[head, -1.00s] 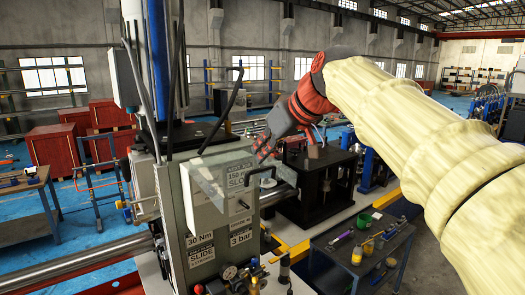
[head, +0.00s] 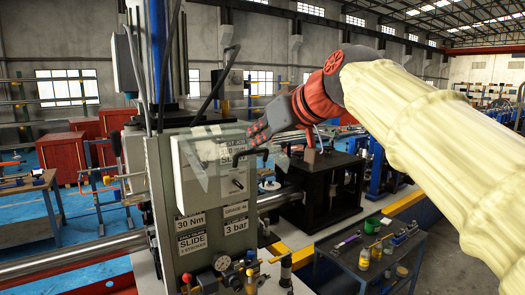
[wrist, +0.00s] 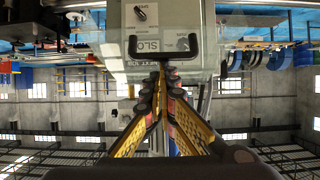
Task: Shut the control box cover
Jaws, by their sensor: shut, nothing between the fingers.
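The control box (head: 217,178) is a pale box on the front of a grey cabinet, with a printed label and a dark knob (head: 238,185). Its clear cover (head: 200,155) stands at an angle to the box face, ajar. The cover's black handle (head: 243,156) is on its right part; in the wrist view the handle (wrist: 163,53) is a U shape. My gripper (head: 255,142) is shut and empty, with its fingertips (wrist: 163,70) right at the handle. I cannot tell whether they touch it. The knob (wrist: 140,13) also shows in the wrist view.
Gauges and fittings (head: 222,263) sit below the box. A black machine stand (head: 325,190) is behind and right of my gripper. A low dark table (head: 365,260) with pots and tools is at the lower right. Dark hoses (head: 215,90) hang above the box.

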